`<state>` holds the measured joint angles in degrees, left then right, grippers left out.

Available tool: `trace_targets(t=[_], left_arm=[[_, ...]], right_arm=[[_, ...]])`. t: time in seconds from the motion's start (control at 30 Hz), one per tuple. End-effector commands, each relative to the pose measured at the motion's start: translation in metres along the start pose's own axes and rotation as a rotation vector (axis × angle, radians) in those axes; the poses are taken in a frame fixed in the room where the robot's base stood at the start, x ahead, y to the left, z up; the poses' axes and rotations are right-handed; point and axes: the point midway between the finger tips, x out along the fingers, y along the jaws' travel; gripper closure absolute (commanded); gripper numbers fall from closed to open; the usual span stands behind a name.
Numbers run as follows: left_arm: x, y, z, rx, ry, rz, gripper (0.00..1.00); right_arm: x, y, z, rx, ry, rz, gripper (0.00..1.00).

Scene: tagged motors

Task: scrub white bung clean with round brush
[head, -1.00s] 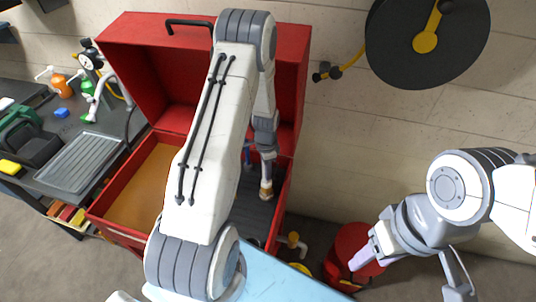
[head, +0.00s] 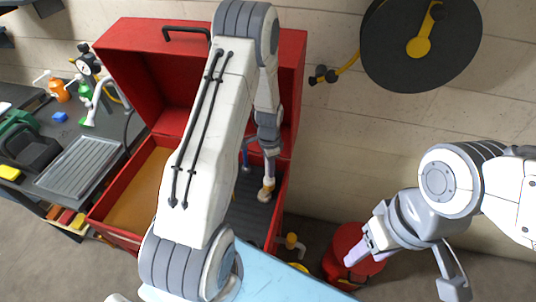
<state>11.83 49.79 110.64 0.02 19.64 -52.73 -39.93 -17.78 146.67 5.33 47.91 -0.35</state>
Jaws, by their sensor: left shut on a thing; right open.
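My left arm reaches across the middle of the head view into the red parts washer (head: 300,100). My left gripper (head: 267,182) is low over the dark ribbed tray (head: 258,215) at the washer's right side. It is shut on a small tan and whitish thing, which looks like the round brush (head: 266,194); the fingers and the small size hide its details. I cannot make out the white bung. My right gripper (head: 408,268) is open and empty at the right, its fingers spread in front of the red can.
A red can (head: 346,240) stands on the floor right of the washer, near a yellow fitting (head: 291,240). A light blue surface (head: 275,280) is in front. A dark bench with a ribbed tray (head: 80,165) and bottles is left. A black reel (head: 420,45) hangs on the wall.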

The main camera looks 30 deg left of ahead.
Motion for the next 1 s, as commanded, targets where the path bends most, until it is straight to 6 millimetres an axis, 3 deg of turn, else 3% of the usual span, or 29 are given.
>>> trace_targets(t=[0.43,1.0], left_arm=[[-0.043,0.004,-0.007,0.010,0.000,0.000,1.00],[-0.044,0.004,-0.007,0.011,0.000,0.000,1.00]], right_arm=[[-0.031,-0.002,-0.002,-0.002,0.000,0.000,0.47],[-0.032,-0.002,-0.002,-0.001,0.000,0.000,0.47]])
